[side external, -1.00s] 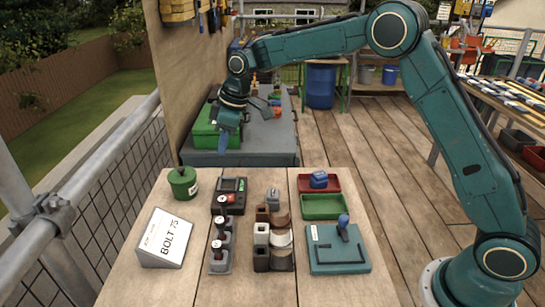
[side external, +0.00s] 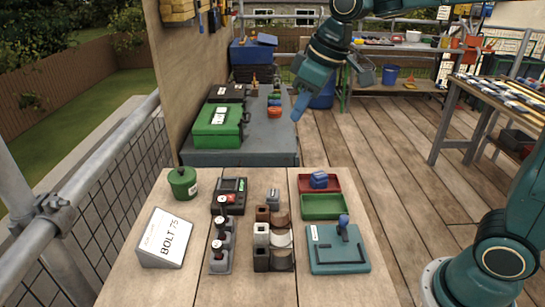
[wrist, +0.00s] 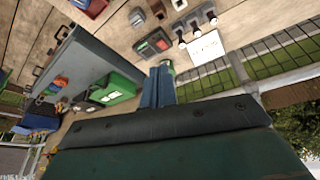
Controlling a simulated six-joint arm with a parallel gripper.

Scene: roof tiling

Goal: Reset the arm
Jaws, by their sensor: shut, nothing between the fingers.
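My gripper (side external: 300,105) is in the air in the side external view, above the right edge of the grey workbench at the back. Its blue fingers point down and are together, with nothing between them. In the wrist view the closed fingers (wrist: 158,87) stick up from the dark gripper body, with the workbench and the near table beyond them. Most of my arm's upper part runs out of the top of the side external view.
The near wooden table (side external: 150,285) holds a BOLT 75 sign (side external: 166,238), a green canister (side external: 183,182), a teal board (side external: 338,252) and red and green trays (side external: 323,207). A green toolbox (side external: 218,126) stands on the grey workbench (side external: 255,157). Wooden deck floor (side external: 390,150) lies open at right.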

